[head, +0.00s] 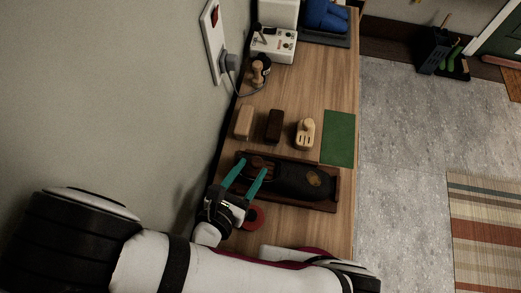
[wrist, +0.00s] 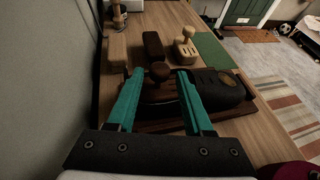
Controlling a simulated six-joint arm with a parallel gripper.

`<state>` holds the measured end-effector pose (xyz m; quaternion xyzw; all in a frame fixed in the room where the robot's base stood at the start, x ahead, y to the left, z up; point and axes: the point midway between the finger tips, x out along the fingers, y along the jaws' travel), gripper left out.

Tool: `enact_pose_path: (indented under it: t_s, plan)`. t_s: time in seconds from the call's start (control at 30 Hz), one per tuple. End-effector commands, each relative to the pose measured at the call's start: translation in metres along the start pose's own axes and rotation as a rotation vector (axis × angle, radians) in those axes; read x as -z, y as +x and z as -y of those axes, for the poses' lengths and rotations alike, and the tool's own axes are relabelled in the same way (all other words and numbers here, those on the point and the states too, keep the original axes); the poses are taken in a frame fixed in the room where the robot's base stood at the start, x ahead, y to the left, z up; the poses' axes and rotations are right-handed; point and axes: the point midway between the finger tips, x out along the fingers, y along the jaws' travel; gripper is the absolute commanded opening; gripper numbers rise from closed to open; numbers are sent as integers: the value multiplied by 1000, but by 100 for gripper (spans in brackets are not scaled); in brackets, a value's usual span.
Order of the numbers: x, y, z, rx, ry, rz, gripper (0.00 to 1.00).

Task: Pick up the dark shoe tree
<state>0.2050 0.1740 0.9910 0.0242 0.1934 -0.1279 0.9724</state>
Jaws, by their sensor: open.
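The dark shoe tree, brown with a round knob, shows partly in the head view (head: 258,162) at the left end of a dark wooden tray (head: 325,205). In the wrist view its knob (wrist: 160,71) stands between my fingertips, with a gap on each side. My gripper (head: 254,166) is open, its teal fingers reaching over the tray's near left part; the wrist view also shows the gripper (wrist: 160,76). The fingers and the knob hide some of the shoe tree's body. I cannot tell how far down the fingers reach.
A black shoe-like thing (head: 297,181) fills the tray's right part. Behind the tray are a pale block (head: 244,122), a dark block (head: 274,125), a pale knobbed wooden piece (head: 306,133) and a green mat (head: 339,138). The wall runs close on the left.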

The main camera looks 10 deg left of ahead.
Motion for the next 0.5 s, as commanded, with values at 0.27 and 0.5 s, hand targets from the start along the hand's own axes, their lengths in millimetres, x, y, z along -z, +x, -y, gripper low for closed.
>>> enact_pose_path:
  t_s: [0.27, 0.5]
  plan:
    - [2, 34, 1, 5, 1, 0, 51]
    - [7, 74, 0, 2, 3, -1, 51]
